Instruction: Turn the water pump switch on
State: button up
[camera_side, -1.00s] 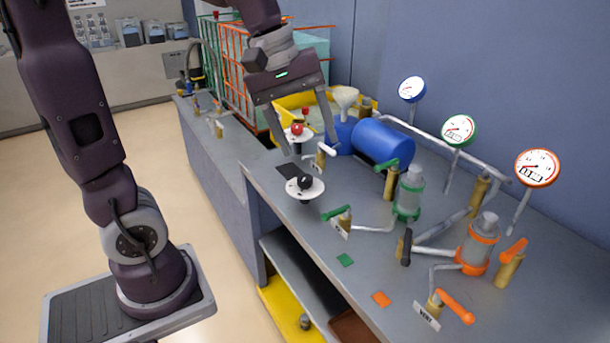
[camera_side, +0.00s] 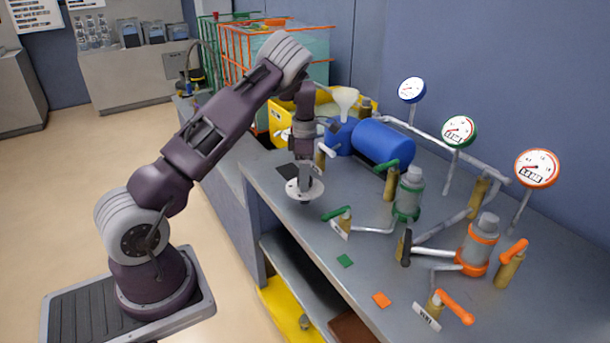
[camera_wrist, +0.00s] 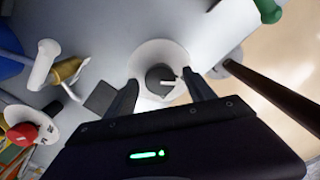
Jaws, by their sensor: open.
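A black rotary knob (camera_wrist: 158,78) with a pale pointer mark sits on a round white plate (camera_wrist: 150,52) in the wrist view; it appears to be the water pump switch, though I can read no label. In the side view the white plate (camera_side: 316,190) stands near the bench's front edge, and my gripper hides the knob. My gripper (camera_side: 304,182) points down over the plate. In the wrist view my gripper (camera_wrist: 161,88) is open, one finger on each side of the knob with gaps showing. Contact cannot be told.
A red button (camera_wrist: 22,133) on another white plate is at the wrist view's left. A white-handled valve (camera_side: 326,151) stands behind my gripper. A green-handled valve (camera_side: 338,215) is to the right. A blue tank (camera_side: 384,141) and gauges (camera_side: 459,131) are farther back.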

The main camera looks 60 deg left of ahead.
grip_shut()
jog(key=c, duration=1.4)
grip_release()
jog(key=shift+o, duration=0.2)
jog(key=m, duration=0.7)
jog(key=shift+m, duration=0.4)
jog(key=m, duration=0.4)
jog(key=shift+m, duration=2)
